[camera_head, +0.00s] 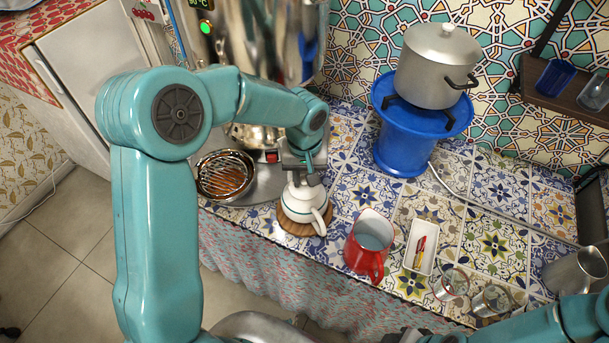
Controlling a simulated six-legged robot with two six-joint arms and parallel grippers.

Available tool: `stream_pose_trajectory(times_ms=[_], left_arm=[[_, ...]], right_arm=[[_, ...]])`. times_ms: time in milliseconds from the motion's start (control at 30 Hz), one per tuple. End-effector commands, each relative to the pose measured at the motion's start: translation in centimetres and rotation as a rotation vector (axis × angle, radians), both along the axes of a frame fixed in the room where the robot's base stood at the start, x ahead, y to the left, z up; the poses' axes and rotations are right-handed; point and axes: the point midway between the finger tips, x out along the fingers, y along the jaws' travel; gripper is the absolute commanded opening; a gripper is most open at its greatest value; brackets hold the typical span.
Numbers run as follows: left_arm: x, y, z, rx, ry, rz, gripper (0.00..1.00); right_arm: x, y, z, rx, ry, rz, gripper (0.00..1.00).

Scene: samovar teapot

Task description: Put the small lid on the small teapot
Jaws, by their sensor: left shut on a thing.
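The small teapot (298,207) is white with a thin dark band. It stands upright on a round wooden coaster (286,227) near the counter's front edge, its handle toward the front right. My left gripper (304,177) points down directly over the teapot's top. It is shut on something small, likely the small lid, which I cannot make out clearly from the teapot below. The gripper hides the teapot's opening, so I cannot tell whether lid and rim touch. My right arm enters at the bottom right; only a dark part of its end shows at the bottom edge.
A red pitcher (358,256) and a white tray (407,262) stand right of the teapot. Glasses (452,284) are farther right. A large metal samovar (270,40) stands behind, with a metal strainer bowl (225,175) to the left. A pot (437,70) sits on a blue stove (400,150).

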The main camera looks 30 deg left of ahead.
Motion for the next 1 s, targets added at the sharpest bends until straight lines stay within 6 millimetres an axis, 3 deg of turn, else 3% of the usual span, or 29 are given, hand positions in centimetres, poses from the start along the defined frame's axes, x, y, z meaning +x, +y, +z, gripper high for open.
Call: stream_pose_trajectory(times_ms=[1000], left_arm=[[0.04, 0.01, -0.36, 0.0, -0.001, 0.0, 0.0]], right_arm=[[0.0, 0.01, -0.84, 0.0, 0.0, 0.0, 0.43]])
